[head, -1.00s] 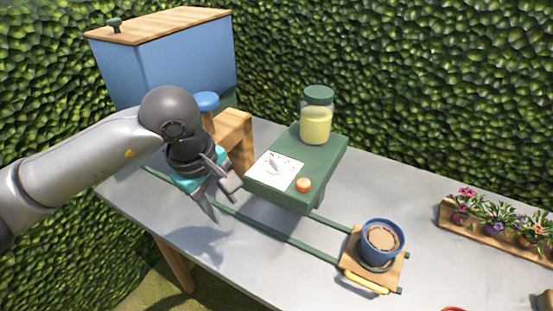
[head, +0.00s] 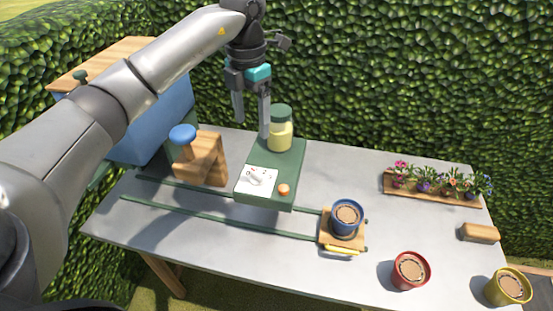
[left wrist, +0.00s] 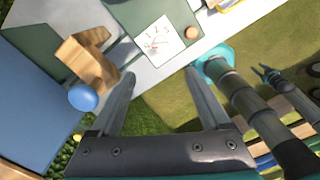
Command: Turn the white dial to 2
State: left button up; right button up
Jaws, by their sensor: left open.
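The white dial (head: 255,178) sits on a white panel (head: 267,189) on top of a green box (head: 290,165). In the left wrist view the panel (left wrist: 172,50) shows small numbers around the pale dial (left wrist: 160,46); which number it points to is too small to tell. An orange knob (head: 284,189) is beside the panel. My left gripper (head: 252,128) is open and empty, above and behind the panel, fingers pointing down, apart from the dial. The open fingers (left wrist: 160,74) also show in the left wrist view. My right gripper cannot be made out.
A jar with a green lid (head: 280,128) stands at the box's back, close to my left gripper. A wooden stand with a blue knob (head: 184,133) is left. A blue pot (head: 346,216) sits on a rail carriage. The table's right front is mostly clear around a red pot (head: 410,270).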

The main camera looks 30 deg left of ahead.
aim_at(256, 172)
pick_arm(q)
notch_tip(256, 172, down, 15)
jog(key=shift+w+f+p, duration=0.1)
jog(key=shift+p, duration=0.35)
grip_shut()
dwell(0.7)
